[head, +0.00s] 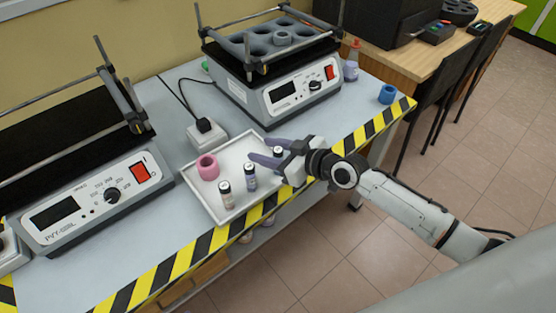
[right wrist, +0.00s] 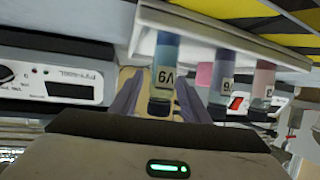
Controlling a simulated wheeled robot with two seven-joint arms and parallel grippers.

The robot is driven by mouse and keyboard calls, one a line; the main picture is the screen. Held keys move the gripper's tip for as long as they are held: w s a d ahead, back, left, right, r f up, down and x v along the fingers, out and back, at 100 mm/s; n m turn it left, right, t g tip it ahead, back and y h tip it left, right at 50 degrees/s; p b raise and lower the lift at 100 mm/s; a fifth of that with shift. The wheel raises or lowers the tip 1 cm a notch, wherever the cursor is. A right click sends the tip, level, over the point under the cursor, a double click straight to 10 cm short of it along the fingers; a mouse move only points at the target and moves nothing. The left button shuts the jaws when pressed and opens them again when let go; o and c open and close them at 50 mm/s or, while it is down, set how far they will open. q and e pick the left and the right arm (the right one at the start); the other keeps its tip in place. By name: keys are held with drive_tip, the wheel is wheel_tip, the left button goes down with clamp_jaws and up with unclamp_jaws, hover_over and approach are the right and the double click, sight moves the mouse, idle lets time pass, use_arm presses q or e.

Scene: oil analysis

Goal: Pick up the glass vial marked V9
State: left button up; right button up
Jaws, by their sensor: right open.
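The glass vial V9 (right wrist: 165,60) has a dark cap and a white label reading V9 in the right wrist view, where the picture is upside down. My right gripper (right wrist: 158,88) is open, with one purple finger on each side of this vial and gaps visible. In the head view, my right gripper (head: 259,148) reaches over the right part of the white tray (head: 195,189), and the V9 vial (head: 278,152) is partly hidden between its fingers. My left gripper is not in view.
A shaker (head: 270,90) stands behind, another device (head: 90,200) at left. A blue ring (head: 387,94) lies near the table's right edge.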

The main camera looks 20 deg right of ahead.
clamp_jaws()
